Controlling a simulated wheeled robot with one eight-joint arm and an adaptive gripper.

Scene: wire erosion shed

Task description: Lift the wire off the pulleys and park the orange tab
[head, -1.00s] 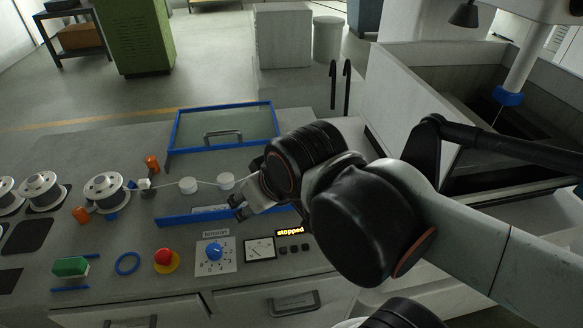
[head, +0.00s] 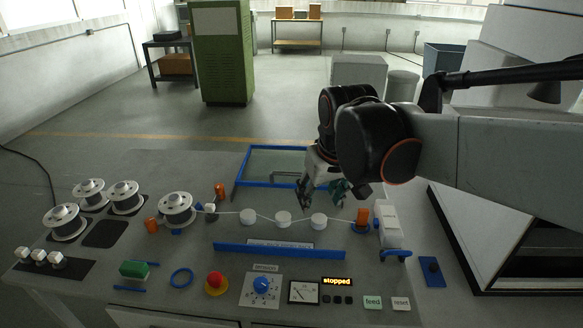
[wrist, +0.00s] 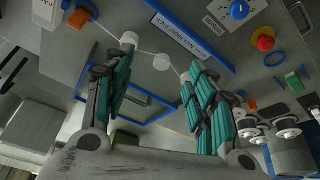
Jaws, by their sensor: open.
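The pale wire (head: 265,217) runs from a white spool (head: 176,207) past the white pulleys (head: 283,219) to an orange tab (head: 362,213) at the right. Two more orange pieces stand near the spool, one behind (head: 220,190) and one in front (head: 151,224). My gripper (head: 332,195) is open and empty, above the deck near the right pulley (head: 319,219). In the wrist view, pulleys (wrist: 162,62) and wire (wrist: 146,51) show between and beyond its teal-padded fingers (wrist: 150,85); the right-hand tab (wrist: 79,18) lies beyond the left finger. No finger visibly touches the wire.
A blue-framed clear cover (head: 240,165) lies behind. A white block (head: 388,225) is beside the right tab. The front panel has a red button (head: 216,283), a dial (head: 262,285) and a display reading "stopped" (head: 337,281).

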